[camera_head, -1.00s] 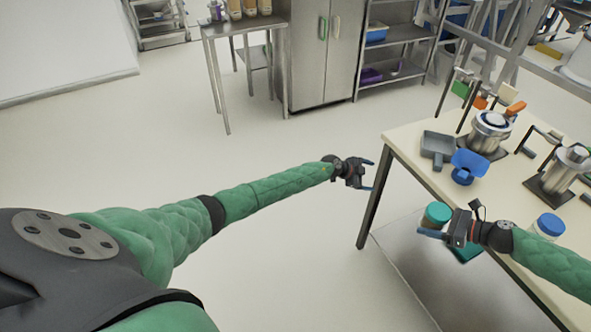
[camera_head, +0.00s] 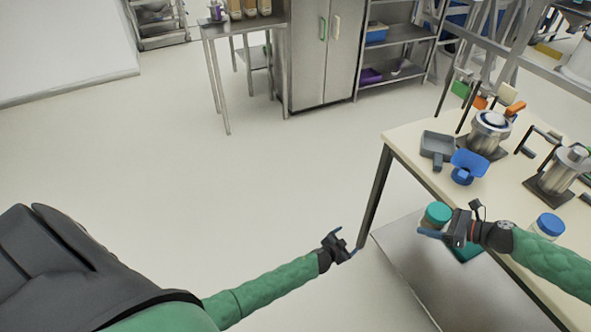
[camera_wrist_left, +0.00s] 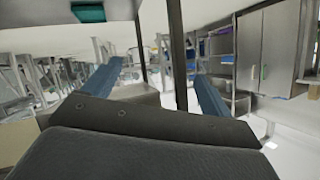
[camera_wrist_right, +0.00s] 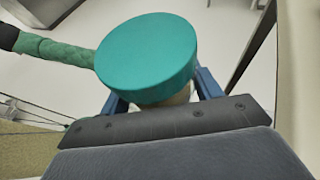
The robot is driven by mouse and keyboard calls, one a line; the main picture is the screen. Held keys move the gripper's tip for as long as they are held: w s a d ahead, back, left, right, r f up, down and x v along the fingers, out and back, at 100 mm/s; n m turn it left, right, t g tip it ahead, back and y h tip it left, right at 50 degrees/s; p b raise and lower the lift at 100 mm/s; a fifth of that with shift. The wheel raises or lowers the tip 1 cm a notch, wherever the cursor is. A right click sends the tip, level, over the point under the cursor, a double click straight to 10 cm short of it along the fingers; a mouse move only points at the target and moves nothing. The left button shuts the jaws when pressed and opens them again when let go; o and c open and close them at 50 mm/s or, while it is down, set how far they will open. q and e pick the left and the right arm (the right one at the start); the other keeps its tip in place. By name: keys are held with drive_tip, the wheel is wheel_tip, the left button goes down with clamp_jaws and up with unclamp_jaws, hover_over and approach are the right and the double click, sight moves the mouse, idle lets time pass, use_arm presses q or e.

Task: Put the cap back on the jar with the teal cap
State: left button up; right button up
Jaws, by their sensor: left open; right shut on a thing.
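The teal cap (camera_head: 438,213) sits on top of a jar in the head view. My right gripper (camera_head: 436,226) is shut on that jar, off the table's front-left edge. In the right wrist view the teal cap (camera_wrist_right: 148,57) fills the space above the fingers, with a pale strip of the jar (camera_wrist_right: 180,97) below it. Whether the cap is seated or only resting cannot be told. My left gripper (camera_head: 344,243) is open and empty, left of the table and lower in the picture. Its fingers also show in the left wrist view (camera_wrist_left: 155,90).
The pale table (camera_head: 408,140) carries a grey scoop tray (camera_head: 437,146), a blue funnel-like piece (camera_head: 467,165), metal pots (camera_head: 490,130) and a blue-capped jar (camera_head: 548,226). The floor on the left is clear.

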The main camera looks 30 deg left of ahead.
use_arm(q)
drive_tip(key=s+a+f+n+g+y, duration=0.1)
drive_tip(key=s+f+n+g+y, duration=0.15)
drive_tip(key=s+f, duration=0.55)
drive_tip(key=s+a+f+n+g+y, duration=0.1)
drive_tip(key=s+f+g, duration=0.3)
drive_tip(key=s, duration=0.9)
drive_tip(key=s+f+g, duration=0.2)
drive_tip(key=s+f, duration=0.1)
drive_tip(key=s, duration=0.9)
drive_tip(key=s+d+f+g+h, duration=0.1)
drive_tip(key=s+f+g, duration=0.1)
drive_tip(key=s, duration=1)
drive_tip(key=shift+d+f+n+g, duration=0.25)
drive_tip(key=shift+f+n+g, duration=0.1)
drive_tip(key=shift+f, duration=0.55)
drive_tip(key=shift+s+h, duration=0.1)
drive_tip(key=shift+h, duration=0.15)
use_arm(e)
drive_tip(key=shift+r, duration=0.1)
